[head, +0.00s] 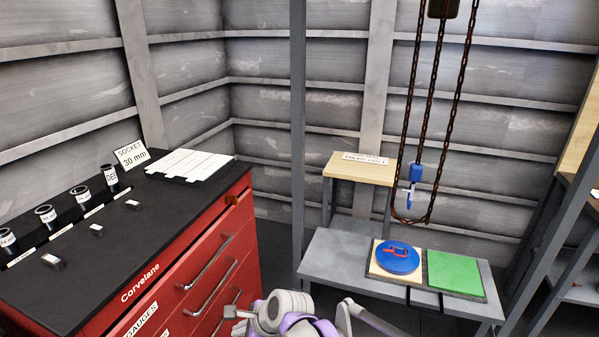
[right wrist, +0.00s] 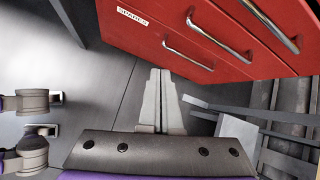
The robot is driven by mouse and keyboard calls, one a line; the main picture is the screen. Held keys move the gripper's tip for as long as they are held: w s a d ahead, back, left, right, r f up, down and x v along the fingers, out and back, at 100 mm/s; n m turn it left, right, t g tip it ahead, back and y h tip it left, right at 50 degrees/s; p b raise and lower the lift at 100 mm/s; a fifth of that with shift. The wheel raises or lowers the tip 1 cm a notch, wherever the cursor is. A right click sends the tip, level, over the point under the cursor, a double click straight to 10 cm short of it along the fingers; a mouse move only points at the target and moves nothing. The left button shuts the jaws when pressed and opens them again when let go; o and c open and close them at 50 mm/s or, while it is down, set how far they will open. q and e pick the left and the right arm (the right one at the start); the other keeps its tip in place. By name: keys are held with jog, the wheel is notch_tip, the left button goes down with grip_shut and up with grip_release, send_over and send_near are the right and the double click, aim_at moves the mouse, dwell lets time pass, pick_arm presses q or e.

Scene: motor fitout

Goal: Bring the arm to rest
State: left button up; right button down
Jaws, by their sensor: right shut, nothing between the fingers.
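My right gripper (right wrist: 160,100) shows in the right wrist view with its two pale fingers together, shut and empty. It points down past the red drawer front toward the grey floor, and nothing touches the fingertips. In the head view, grey and purple parts of my arm show at the bottom edge, right of the red cabinet (head: 205,270) and in front of the grey bench (head: 335,262). My left gripper cannot be made out in either view.
The cabinet's black top bears several sockets (head: 45,216), a "SOCKET 30 mm" sign (head: 130,154) and white strips (head: 190,164). The bench holds a blue disc (head: 397,257) and a green plate (head: 455,273). Rusty chains (head: 458,85) with a blue hook (head: 415,175) hang above it.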

jog(key=s+d+f+n+h, duration=0.1)
jog(key=s+d+n+h, duration=0.1)
jog(key=s+d+n, duration=0.7)
jog(key=s+d+f+n+t+h, duration=0.1)
jog(key=s+d+n+h, duration=0.15)
jog(key=s+d, duration=0.75)
jog(key=s+d+f+n+h, duration=0.1)
jog(key=s+d+n+h, duration=0.35)
jog(key=d, duration=0.95)
pick_arm(q)
notch_tip(320, 180, up, 14)
jog(key=w+p, duration=0.2)
jog(key=p, duration=1.1)
jog(key=shift+r+t, duration=0.2)
jog(key=shift+t, duration=0.1)
pick_arm(e)
notch_tip(320, 180, up, 14)
jog(key=w+n+y, duration=0.1)
jog(key=w, duration=0.1)
jog(key=shift+r+n+t+y, duration=0.15)
jog(key=shift+n+t+y, duration=0.15)
jog(key=shift+t+y, duration=0.1)
pick_arm(q)
jog(key=shift+s, duration=0.1)
pick_arm(e)
jog(key=shift+s, duration=0.25)
jog(key=shift+w, duration=0.1)
